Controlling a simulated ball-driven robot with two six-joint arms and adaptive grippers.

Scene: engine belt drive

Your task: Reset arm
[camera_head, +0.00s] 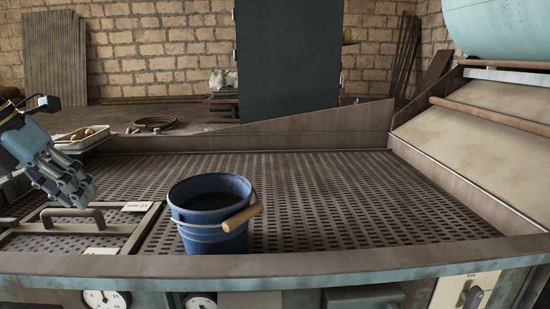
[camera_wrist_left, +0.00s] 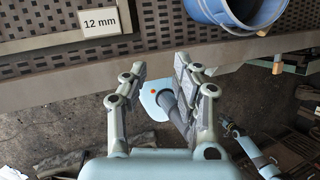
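My left gripper (camera_head: 70,182) is at the left of the head view, above the left end of the perforated bench. In the left wrist view, the left gripper (camera_wrist_left: 158,70) has its two fingers well apart with nothing between them. It hangs over the bench's front edge, with floor visible below.
A blue bucket (camera_head: 205,205) with a wooden handle grip stands on the perforated bench (camera_head: 310,190); it also shows in the left wrist view (camera_wrist_left: 215,12). A handled frame (camera_head: 70,226) and a tray (camera_head: 80,138) are at left. A sloped panel (camera_head: 480,135) bounds the right.

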